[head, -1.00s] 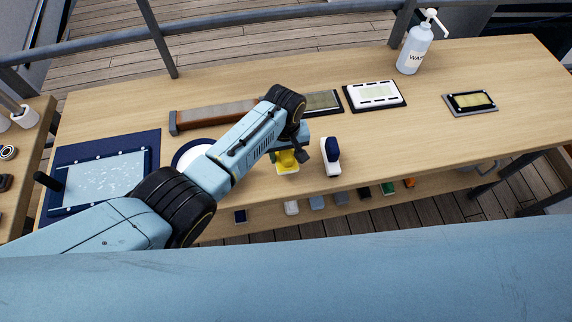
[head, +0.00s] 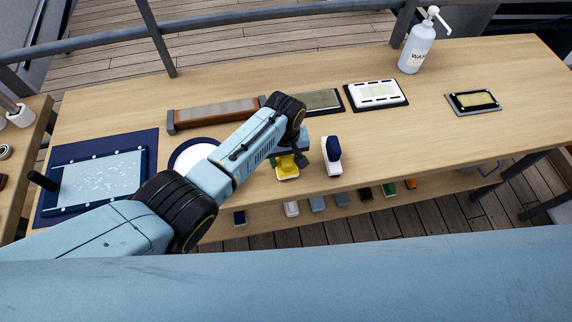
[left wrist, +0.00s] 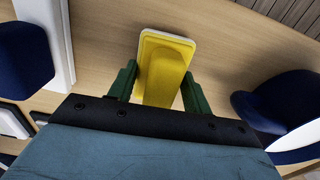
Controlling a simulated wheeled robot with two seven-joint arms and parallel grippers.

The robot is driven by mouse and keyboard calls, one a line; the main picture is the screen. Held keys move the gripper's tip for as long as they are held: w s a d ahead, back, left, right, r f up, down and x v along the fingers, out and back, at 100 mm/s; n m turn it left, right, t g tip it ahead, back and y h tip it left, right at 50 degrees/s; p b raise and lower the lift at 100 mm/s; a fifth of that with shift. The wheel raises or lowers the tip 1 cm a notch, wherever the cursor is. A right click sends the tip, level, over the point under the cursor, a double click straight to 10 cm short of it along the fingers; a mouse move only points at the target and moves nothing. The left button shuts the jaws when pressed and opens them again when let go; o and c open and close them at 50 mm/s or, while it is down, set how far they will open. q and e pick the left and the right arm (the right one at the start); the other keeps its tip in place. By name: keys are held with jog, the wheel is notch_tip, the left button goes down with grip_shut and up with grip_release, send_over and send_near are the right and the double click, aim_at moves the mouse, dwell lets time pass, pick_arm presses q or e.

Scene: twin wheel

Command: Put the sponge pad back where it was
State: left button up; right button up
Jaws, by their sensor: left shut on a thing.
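The sponge pad appears to be the yellow pad with a white edge (head: 287,172) near the front edge of the table. It also shows in the left wrist view (left wrist: 164,65), between the green fingers. My left gripper (head: 288,155) is shut on it, with one finger along each side. The pad is at or just above the table top; I cannot tell if it touches. My gripper and wrist hide part of it in the head view. My right gripper is in no view.
A white holder with a navy top (head: 333,149) stands close right of the pad. A navy-rimmed white disc (head: 182,158) lies to the left, partly behind my arm. A long brown bar (head: 215,113) and framed plates (head: 376,93) lie behind.

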pick_arm(q)
jog(key=shift+f, duration=0.3)
dwell(0.4)
jog(key=o, duration=1.4)
notch_tip(320, 180, up, 13)
jog(key=shift+r+p, duration=0.2)
jog(key=shift+p, duration=1)
